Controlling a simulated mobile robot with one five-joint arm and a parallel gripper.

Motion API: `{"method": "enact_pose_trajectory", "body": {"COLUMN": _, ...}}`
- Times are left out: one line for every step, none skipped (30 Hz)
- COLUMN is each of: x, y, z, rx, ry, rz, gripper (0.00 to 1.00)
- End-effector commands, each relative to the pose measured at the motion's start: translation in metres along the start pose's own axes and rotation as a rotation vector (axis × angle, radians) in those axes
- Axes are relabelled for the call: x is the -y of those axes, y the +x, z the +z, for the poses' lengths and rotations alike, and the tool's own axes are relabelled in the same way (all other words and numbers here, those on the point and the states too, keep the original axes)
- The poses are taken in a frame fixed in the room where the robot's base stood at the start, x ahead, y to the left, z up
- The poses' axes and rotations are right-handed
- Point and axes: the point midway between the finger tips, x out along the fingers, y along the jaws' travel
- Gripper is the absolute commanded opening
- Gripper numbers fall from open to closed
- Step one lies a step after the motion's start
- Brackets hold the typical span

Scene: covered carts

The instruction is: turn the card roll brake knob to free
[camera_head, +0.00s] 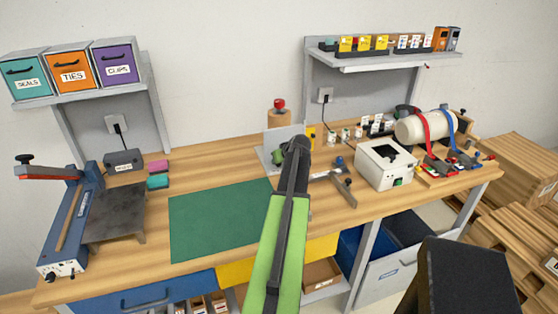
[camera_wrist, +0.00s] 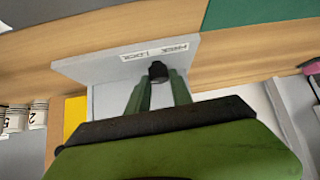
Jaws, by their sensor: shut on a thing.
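The dark brake knob (camera_wrist: 158,70) sits on the face of a grey upright plate (camera_wrist: 95,68). A white label (camera_wrist: 155,51) is on the plate beside the knob. It appears upside down, with a word like LOCK; the knob's pointing is too small to tell. In the head view the grey plate (camera_head: 272,150) stands at the bench's back, with a brown roll (camera_head: 278,119) topped by a red knob behind it. My gripper (camera_head: 298,143) is in front of the plate and hides the brake knob there. In the wrist view my gripper (camera_wrist: 159,80) is shut on the brake knob.
A green mat (camera_head: 215,222) lies to the left on the bench. A metal fixture (camera_head: 340,182), a white printer (camera_head: 386,166) and a white roll with coloured straps (camera_head: 424,127) stand to the right. A shelf (camera_head: 385,62) is above.

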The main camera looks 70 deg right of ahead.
Motion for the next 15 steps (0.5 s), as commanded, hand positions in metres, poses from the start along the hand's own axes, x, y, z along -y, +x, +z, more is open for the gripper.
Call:
{"method": "enact_pose_trajectory", "body": {"x": -0.0029, "y": 0.0013, "z": -0.0008, "rx": 0.002, "ry": -0.027, "rz": -0.030, "gripper": 0.00}}
{"method": "enact_pose_trajectory", "body": {"x": -0.0033, "y": 0.0013, "z": -0.0008, "rx": 0.001, "ry": -0.047, "rz": -0.051, "gripper": 0.00}}
{"method": "enact_pose_trajectory", "body": {"x": -0.0038, "y": 0.0014, "z": -0.0010, "rx": 0.001, "ry": -0.074, "rz": -0.077, "gripper": 0.00}}
{"method": "enact_pose_trajectory", "body": {"x": -0.0038, "y": 0.0016, "z": -0.0010, "rx": 0.002, "ry": -0.095, "rz": -0.098, "gripper": 0.00}}
{"method": "enact_pose_trajectory", "body": {"x": -0.0039, "y": 0.0018, "z": -0.0013, "rx": 0.002, "ry": -0.115, "rz": -0.119, "gripper": 0.00}}
{"method": "enact_pose_trajectory", "body": {"x": -0.0046, "y": 0.0019, "z": -0.0013, "rx": 0.002, "ry": -0.143, "rz": -0.145, "gripper": 0.00}}
{"method": "enact_pose_trajectory", "body": {"x": -0.0048, "y": 0.0019, "z": -0.0014, "rx": 0.002, "ry": -0.163, "rz": -0.166, "gripper": 0.00}}
{"method": "enact_pose_trajectory", "body": {"x": -0.0053, "y": 0.0020, "z": -0.0012, "rx": 0.003, "ry": -0.184, "rz": -0.186, "gripper": 0.00}}
{"method": "enact_pose_trajectory", "body": {"x": -0.0055, "y": 0.0022, "z": -0.0016, "rx": 0.002, "ry": -0.211, "rz": -0.214, "gripper": 0.00}}
{"method": "enact_pose_trajectory", "body": {"x": -0.0058, "y": 0.0024, "z": -0.0017, "rx": 0.003, "ry": -0.232, "rz": -0.234, "gripper": 0.00}}
{"method": "enact_pose_trajectory", "body": {"x": -0.0057, "y": 0.0026, "z": -0.0018, "rx": 0.003, "ry": -0.252, "rz": -0.255, "gripper": 0.00}}
{"method": "enact_pose_trajectory", "body": {"x": -0.0060, "y": 0.0028, "z": -0.0020, "rx": 0.003, "ry": -0.279, "rz": -0.282, "gripper": 0.00}}
{"method": "enact_pose_trajectory", "body": {"x": -0.0065, "y": 0.0029, "z": -0.0020, "rx": 0.003, "ry": -0.299, "rz": -0.301, "gripper": 0.00}}
{"method": "enact_pose_trajectory", "body": {"x": -0.0069, "y": 0.0030, "z": -0.0021, "rx": 0.003, "ry": -0.319, "rz": -0.322, "gripper": 0.00}}
{"method": "enact_pose_trajectory", "body": {"x": -0.0073, "y": 0.0031, "z": -0.0023, "rx": 0.003, "ry": -0.346, "rz": -0.349, "gripper": 0.00}}
